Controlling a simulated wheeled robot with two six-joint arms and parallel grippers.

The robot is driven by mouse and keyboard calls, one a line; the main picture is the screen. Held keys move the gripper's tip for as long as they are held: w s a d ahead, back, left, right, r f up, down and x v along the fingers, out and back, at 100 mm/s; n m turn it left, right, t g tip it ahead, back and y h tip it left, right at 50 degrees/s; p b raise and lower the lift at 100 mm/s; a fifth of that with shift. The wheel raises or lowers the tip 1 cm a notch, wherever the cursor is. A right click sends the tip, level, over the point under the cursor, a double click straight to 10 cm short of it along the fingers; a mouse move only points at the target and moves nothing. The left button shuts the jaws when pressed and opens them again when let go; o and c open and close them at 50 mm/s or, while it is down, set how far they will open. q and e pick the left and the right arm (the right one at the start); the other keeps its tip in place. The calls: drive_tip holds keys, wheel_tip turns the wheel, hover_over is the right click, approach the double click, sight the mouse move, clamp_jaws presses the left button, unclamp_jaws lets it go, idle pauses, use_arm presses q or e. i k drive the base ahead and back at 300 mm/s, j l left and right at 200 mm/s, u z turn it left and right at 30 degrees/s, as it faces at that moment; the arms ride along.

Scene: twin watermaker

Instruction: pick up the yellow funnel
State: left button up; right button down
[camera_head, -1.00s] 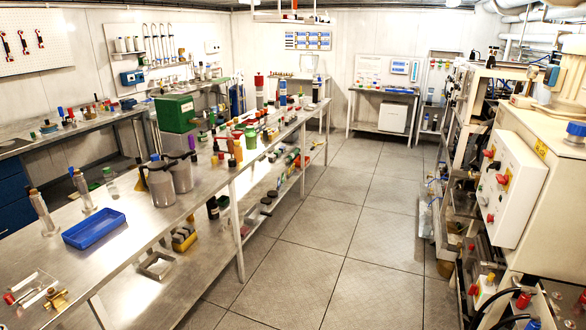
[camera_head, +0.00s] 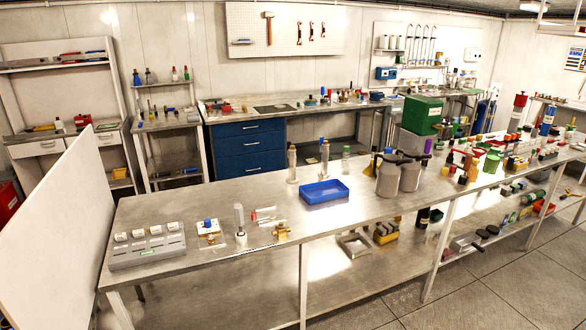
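I cannot make out the yellow funnel for certain. A small yellow shape (camera_head: 119,173) sits on the lower shelf of the left-hand bench, too small to identify. A dark yellow, pointed piece (camera_head: 373,162) shows on the long steel table, just left of two steel jugs (camera_head: 390,179) and partly covered by them. A yellow-and-dark item (camera_head: 385,233) lies on the table's lower shelf. Neither of my grippers is in view.
The long steel table (camera_head: 260,205) runs across the front, with a blue tray (camera_head: 324,197) and a grey rack (camera_head: 147,250) on it. A white panel (camera_head: 70,220) stands at its left end. Open tiled floor (camera_head: 480,290) lies at the lower right.

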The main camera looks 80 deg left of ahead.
sight(367, 171)
drive_tip(key=u, duration=2)
drive_tip(key=i+l+z, duration=0.15)
drive_tip(key=i, duration=0.6)
drive_tip(key=i+l+z, duration=0.15)
drive_tip(key=i+l, duration=0.15)
drive_tip(key=i, duration=0.5)
drive_tip(key=i+z, duration=0.1)
drive_tip(key=i, duration=0.7)
